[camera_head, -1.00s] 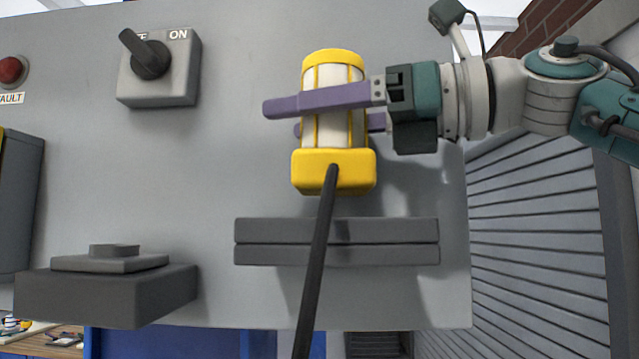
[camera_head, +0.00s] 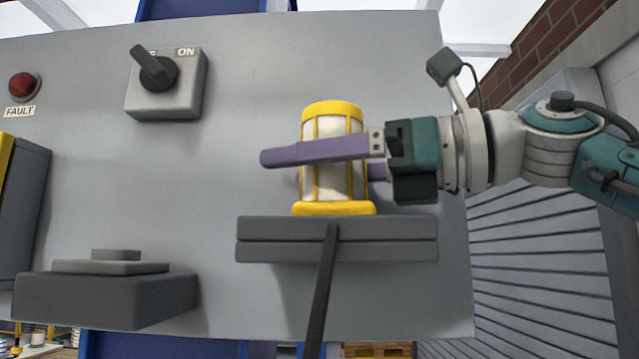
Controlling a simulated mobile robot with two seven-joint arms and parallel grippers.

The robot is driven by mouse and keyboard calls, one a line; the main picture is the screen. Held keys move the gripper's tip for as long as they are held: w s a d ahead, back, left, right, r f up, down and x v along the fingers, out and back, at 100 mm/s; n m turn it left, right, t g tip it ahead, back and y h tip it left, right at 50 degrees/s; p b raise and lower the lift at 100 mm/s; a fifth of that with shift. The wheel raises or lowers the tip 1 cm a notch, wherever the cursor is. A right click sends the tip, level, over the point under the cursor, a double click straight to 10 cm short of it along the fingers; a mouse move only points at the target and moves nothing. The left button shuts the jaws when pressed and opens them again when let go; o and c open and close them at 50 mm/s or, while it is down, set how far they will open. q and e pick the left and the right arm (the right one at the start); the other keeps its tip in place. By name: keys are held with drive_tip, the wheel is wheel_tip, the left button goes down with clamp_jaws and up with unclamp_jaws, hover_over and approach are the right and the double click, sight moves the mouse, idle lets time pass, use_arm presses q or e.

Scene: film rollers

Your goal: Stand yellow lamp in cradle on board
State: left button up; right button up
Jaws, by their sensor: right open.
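The yellow lamp (camera_head: 333,115), with a pale body, yellow bars and a yellow cap, stands upright at the cradle (camera_head: 390,240), a dark grey ledge on the grey board (camera_head: 235,110). My right gripper (camera_head: 282,168) comes in from the right. It is open, with one purple finger in front of the lamp's body and the other partly hidden behind it. My left gripper is not in view.
On the board's left are an ON switch (camera_head: 165,85), a red FAULT button (camera_head: 24,85) and a dark block with a stepped top (camera_head: 105,300). A dark box (camera_head: 22,215) stands at the left edge. Grey slatted panels (camera_head: 540,260) lie right of the board.

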sight(357, 169)
drive_tip(key=shift+r, duration=0.25)
drive_tip(key=b+v, duration=0.2)
drive_tip(key=f+b+v, duration=0.1)
drive_tip(key=v, duration=0.1)
drive_tip(key=shift+s+d+b, duration=0.1)
drive_tip(key=shift+d+b, duration=0.25)
drive_tip(key=shift+b, duration=0.05)
drive_tip(key=b+v, duration=0.3)
drive_tip(key=v, duration=0.4)
drive_tip(key=shift+r, duration=0.45)
